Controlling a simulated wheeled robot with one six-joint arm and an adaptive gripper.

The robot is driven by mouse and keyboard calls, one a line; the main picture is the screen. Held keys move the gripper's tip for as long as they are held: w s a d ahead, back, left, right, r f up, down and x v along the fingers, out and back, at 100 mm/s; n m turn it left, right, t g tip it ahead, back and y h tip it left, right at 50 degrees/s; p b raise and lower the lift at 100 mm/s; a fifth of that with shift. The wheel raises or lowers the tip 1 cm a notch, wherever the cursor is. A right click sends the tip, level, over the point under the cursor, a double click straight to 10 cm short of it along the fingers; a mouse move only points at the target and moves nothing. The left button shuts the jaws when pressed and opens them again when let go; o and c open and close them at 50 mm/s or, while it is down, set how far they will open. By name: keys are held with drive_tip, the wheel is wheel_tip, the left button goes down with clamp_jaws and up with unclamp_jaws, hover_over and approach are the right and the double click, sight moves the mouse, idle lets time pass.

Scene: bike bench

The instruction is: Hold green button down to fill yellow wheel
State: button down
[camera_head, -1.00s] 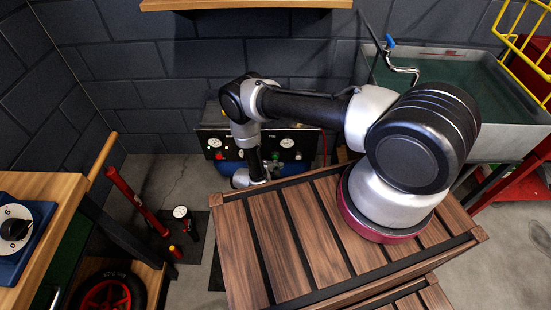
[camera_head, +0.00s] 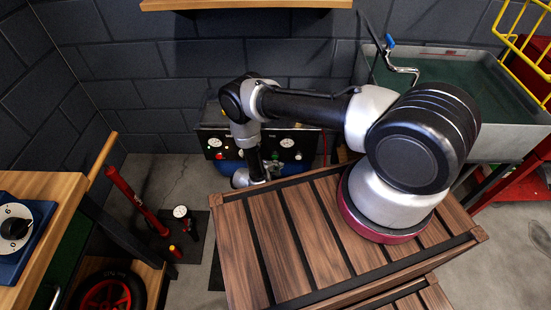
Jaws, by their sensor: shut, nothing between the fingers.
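A dark control panel (camera_head: 310,146) with gauges and small buttons stands against the back wall, with a blue tank (camera_head: 231,167) below it. The green button (camera_head: 275,157) shows small on its right half, below the right gauge (camera_head: 287,142). My arm reaches across the panel and bends down in front of it. My gripper (camera_head: 273,167) is small and dark, shut and empty, close to the green button. I cannot tell whether it touches the button. I see no yellow wheel; a wheel with a red rim (camera_head: 107,294) is at the lower left.
A slatted wooden crate top (camera_head: 270,245) lies below my arm. A red floor pump (camera_head: 137,200) with a gauge stands left of it. A workbench (camera_head: 40,185) is at the left and a sink basin (camera_head: 480,85) at the right. A shelf (camera_head: 245,4) hangs above.

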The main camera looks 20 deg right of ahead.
drive_tip(key=shift+w+d+f, duration=0.1)
drive_tip(key=shift+w+d, duration=0.05)
drive_tip(key=shift+w, duration=0.3)
drive_tip(key=shift+w+d, duration=0.1)
drive_tip(key=shift+w, duration=0.3)
idle(1.6)
drive_tip(key=shift+s, duration=0.1)
drive_tip(key=shift+s+a, duration=0.25)
drive_tip(key=shift+s, duration=0.45)
drive_tip(key=shift+s, duration=0.1)
drive_tip(key=s, duration=0.1)
drive_tip(key=s+a, duration=0.1)
drive_tip(key=s, duration=0.2)
drive_tip(key=shift+s+a, duration=0.25)
drive_tip(key=shift+s, duration=0.05)
idle(0.4)
